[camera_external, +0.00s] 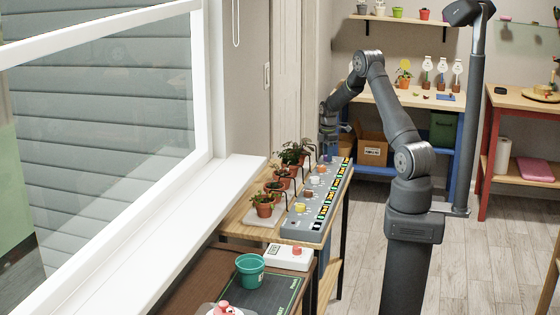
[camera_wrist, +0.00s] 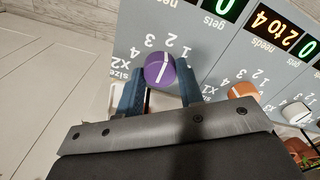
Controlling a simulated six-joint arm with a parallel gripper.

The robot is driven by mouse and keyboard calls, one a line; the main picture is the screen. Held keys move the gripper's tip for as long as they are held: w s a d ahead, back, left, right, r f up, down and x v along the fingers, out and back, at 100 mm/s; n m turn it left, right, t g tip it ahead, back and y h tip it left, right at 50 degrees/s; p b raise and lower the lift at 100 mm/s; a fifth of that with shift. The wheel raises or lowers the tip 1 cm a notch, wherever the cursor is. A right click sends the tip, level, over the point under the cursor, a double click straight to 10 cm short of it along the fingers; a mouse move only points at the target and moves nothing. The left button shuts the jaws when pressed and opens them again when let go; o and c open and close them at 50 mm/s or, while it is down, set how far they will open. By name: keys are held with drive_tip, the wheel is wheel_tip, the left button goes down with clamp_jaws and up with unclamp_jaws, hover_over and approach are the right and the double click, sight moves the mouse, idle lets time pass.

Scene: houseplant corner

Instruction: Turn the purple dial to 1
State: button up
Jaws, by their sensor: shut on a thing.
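The purple dial (camera_wrist: 156,72) sits on the grey control panel (camera_wrist: 214,62), with a white line across its top. The line slants toward the upper right in the wrist view. The numbers 1, 2 and 3 are printed around the dial, but I cannot tell for sure which one the line meets. My gripper (camera_wrist: 158,70) is shut on the dial, one blue finger on each side. In the external view my gripper (camera_external: 328,152) is at the far end of the panel (camera_external: 304,222) and the purple dial cannot be made out there.
An orange dial (camera_wrist: 241,91) and a white dial (camera_wrist: 296,111) stand to the right in the wrist view. Potted plants (camera_external: 264,204) line the panel's left side. A white box with a red button (camera_external: 290,257) and a green pot (camera_external: 250,268) are nearer the camera.

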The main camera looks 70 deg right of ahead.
drive_tip(key=shift+m, duration=0.3)
drive_tip(key=m, duration=0.3)
drive_tip(key=shift+m, duration=2.1)
drive_tip(key=o, duration=1)
wheel_tip(320, 180, up, 18)
drive_tip(key=shift+f, duration=0.25)
